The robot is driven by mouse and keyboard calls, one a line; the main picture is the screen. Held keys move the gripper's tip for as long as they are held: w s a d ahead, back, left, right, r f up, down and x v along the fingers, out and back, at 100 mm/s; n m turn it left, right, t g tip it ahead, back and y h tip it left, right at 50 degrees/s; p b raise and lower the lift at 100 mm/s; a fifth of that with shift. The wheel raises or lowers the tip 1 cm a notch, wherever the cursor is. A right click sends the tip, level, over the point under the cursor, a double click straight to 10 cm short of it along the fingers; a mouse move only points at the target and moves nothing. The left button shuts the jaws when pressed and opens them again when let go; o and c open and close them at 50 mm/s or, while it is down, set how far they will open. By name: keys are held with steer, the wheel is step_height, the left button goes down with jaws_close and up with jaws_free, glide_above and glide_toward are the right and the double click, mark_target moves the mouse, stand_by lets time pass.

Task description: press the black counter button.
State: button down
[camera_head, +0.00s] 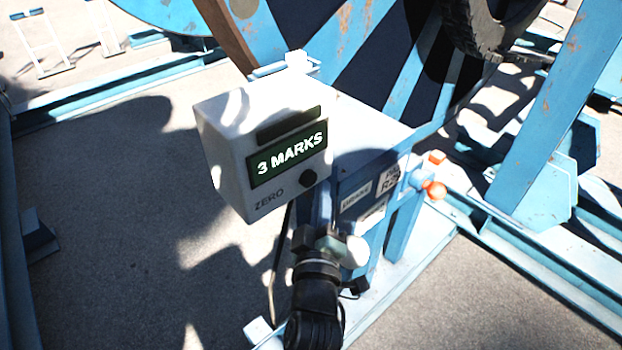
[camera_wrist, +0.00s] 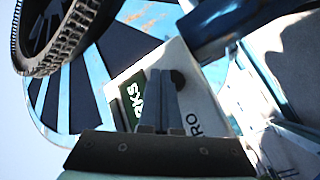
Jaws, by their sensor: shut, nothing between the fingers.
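The white counter box (camera_head: 225,150) stands in the middle of the head view. Its dark green display (camera_head: 290,153) reads "3 MARKS". The round black counter button (camera_head: 308,178) is on the same face, below the display and right of the word ZERO. In the wrist view the black button (camera_wrist: 178,78) shows just right of my fingertips. My gripper (camera_head: 319,205) is just below the button in the head view. Its two fingers (camera_wrist: 160,72) are together and empty, pointing at the box face. Whether the tips touch the box, I cannot tell.
A large blue reel (camera_head: 355,50) with dark sectors stands behind the box, with a black tyre (camera_wrist: 62,45) beside it. Orange knobs (camera_head: 436,190) stick out at the right of the blue stand. Blue beams (camera_head: 540,265) lie on the ground. Open pavement (camera_head: 100,190) is at left.

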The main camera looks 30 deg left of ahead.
steer(key=shift+a, duration=0.1)
steer(key=shift+w+a, duration=0.15)
steer(key=shift+a, duration=0.15)
steer(key=shift+w+a+p, duration=0.2)
steer(key=shift+a+p, duration=0.35)
steer(key=shift+p, duration=0.1)
stand_by(0.9)
steer(key=shift+s+d+b, duration=0.2)
steer(key=shift+d+b, duration=0.3)
steer(key=shift+b, duration=0.2)
steer(key=shift+s+d+b, duration=0.15)
steer(key=shift+d+b, duration=0.3)
steer(key=shift+b, duration=0.2)
